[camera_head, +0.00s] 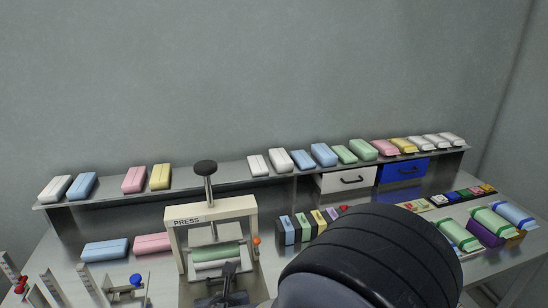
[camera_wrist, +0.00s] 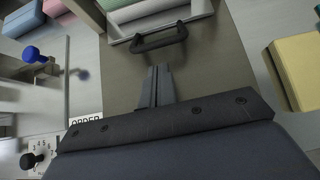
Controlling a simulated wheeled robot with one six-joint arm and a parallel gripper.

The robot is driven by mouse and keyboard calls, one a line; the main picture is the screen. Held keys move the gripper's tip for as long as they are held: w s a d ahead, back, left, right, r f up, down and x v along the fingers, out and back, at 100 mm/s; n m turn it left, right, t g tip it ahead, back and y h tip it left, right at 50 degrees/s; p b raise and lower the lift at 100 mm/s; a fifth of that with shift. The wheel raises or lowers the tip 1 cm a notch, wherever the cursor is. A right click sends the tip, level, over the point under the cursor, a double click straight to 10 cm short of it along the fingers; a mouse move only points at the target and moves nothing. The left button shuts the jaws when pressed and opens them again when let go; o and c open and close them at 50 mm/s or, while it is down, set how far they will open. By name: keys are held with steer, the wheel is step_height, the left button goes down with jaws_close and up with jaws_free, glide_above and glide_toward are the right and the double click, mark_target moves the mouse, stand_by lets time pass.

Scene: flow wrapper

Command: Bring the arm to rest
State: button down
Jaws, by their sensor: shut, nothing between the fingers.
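My gripper (camera_wrist: 157,82) is shut, with its two fingers together and nothing between them. In the wrist view its tips are just short of a dark handle (camera_wrist: 160,38) on the front of a pale tray; I cannot tell whether they touch it. In the head view my gripper (camera_head: 229,268) is low in front of the cream press (camera_head: 183,222), below a green block (camera_head: 217,253) lying in the press. A large dark link of my arm fills the lower right of the head view and hides part of the bench.
A back shelf (camera_head: 225,173) carries several pastel packs. A white drawer (camera_head: 345,180) and a blue drawer (camera_head: 403,171) sit under it. Blue (camera_head: 105,250) and pink (camera_head: 153,243) packs lie left of the press. A blue knob (camera_head: 136,280) stands at lower left; a yellow block (camera_wrist: 300,70) is at right.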

steer(key=s+d+r+p, duration=0.2)
steer(key=s+d, duration=0.1)
steer(key=s, duration=0.7)
steer(key=s+d+r+p, duration=0.1)
steer(key=s+d+r, duration=0.1)
steer(key=s, duration=0.9)
steer(key=shift+d+r+p, duration=0.15)
steer(key=shift+d+p, duration=0.25)
steer(key=shift+d, duration=0.05)
